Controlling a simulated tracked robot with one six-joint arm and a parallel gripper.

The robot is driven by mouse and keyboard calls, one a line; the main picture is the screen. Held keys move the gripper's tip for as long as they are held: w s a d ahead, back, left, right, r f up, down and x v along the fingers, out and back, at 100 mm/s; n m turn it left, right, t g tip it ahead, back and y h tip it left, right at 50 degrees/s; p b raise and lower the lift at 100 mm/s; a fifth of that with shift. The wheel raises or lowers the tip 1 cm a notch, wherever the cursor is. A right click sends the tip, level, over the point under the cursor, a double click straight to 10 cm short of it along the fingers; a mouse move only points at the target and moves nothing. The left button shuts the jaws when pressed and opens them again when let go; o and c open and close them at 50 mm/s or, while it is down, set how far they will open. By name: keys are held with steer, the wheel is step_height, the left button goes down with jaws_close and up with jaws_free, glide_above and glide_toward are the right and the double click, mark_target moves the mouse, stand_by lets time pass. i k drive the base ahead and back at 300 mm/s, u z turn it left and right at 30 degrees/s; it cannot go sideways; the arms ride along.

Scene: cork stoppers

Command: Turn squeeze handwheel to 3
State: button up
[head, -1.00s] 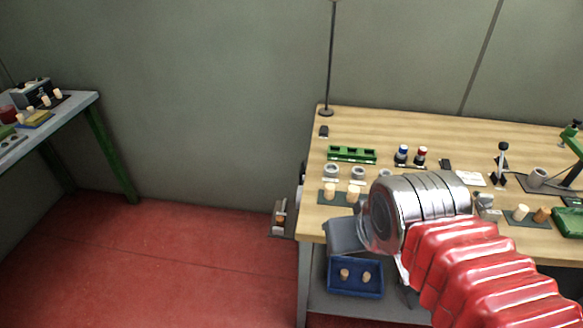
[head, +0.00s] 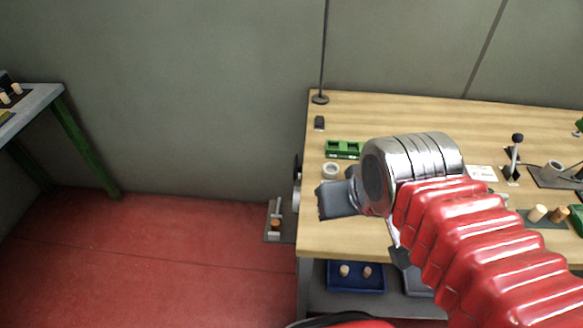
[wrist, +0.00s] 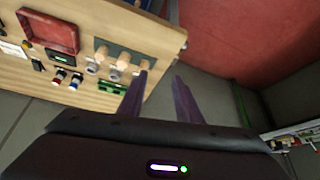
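A dark wheel-like part (head: 298,167), seen nearly edge-on, is at the left edge of the wooden bench and is probably the handwheel. Its markings are too small to read. A grey bracket holding a cork-coloured piece (head: 275,225) is below it, outside the bench edge. My gripper's grey housing (head: 338,200) is over the bench's left part, to the right of the wheel and apart from it; its fingers are hidden in the head view. In the wrist view my gripper (wrist: 161,76) has two fingers apart with nothing between them. I cannot make out the wheel there.
The wooden bench (head: 345,236) carries a green rack (head: 343,149), a thin dark pole (head: 322,60), a lever (head: 515,150) and corks (head: 538,213). A blue tray (head: 356,288) with corks is on the shelf below. Red floor (head: 150,240) lies clear to the left. Another bench (head: 38,104) stands at far left.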

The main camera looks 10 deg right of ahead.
mark_target(298, 168)
steer(key=u, duration=0.2)
steer(key=k, duration=0.65)
steer(key=u, duration=0.6)
steer(key=k, duration=0.7)
steer(key=u, duration=0.3)
steer(key=i, duration=3.35)
steer(key=z, duration=0.25)
